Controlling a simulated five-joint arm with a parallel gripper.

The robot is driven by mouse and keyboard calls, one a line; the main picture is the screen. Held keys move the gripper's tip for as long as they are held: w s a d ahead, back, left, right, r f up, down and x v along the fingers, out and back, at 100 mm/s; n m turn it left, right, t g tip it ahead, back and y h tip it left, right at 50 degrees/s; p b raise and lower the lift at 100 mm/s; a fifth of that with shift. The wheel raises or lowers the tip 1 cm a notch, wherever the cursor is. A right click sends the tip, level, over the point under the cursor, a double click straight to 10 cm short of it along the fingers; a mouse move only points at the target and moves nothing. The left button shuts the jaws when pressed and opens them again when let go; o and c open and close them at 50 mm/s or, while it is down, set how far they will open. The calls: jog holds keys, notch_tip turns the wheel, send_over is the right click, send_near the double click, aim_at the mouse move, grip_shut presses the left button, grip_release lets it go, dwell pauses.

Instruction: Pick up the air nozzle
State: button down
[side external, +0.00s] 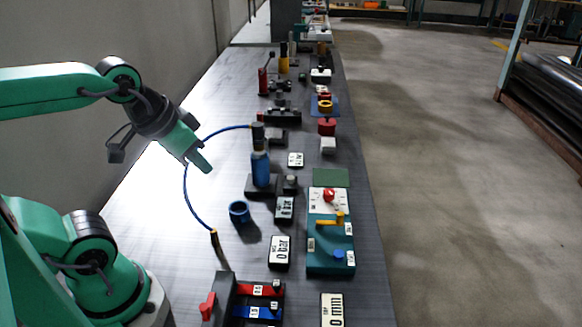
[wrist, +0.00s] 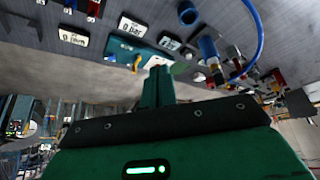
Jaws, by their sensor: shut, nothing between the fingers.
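What looks like the air nozzle (side external: 261,168) is a blue upright cylinder with a dark top, standing in a black holder on the bench. A blue hose (side external: 187,190) arcs from its top to a dark fitting on the bench. In the wrist view, the nozzle (wrist: 208,47) is at the upper right, beside the hose (wrist: 261,35). My gripper (side external: 205,166) is shut and empty, raised above the bench to the left of the nozzle and apart from it. In the wrist view, its green fingers (wrist: 158,75) are together.
A blue ring-shaped cup (side external: 239,212) stands in front of the nozzle. A teal panel (side external: 330,245) with knobs and a yellow lever is to the right. Red and blue switches (side external: 258,300) are at the near end. Several more fixtures line the bench behind. The bench's left side is mostly clear.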

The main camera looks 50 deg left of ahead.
jog(key=c, duration=2.1)
grip_release()
jog(key=o, duration=1.1)
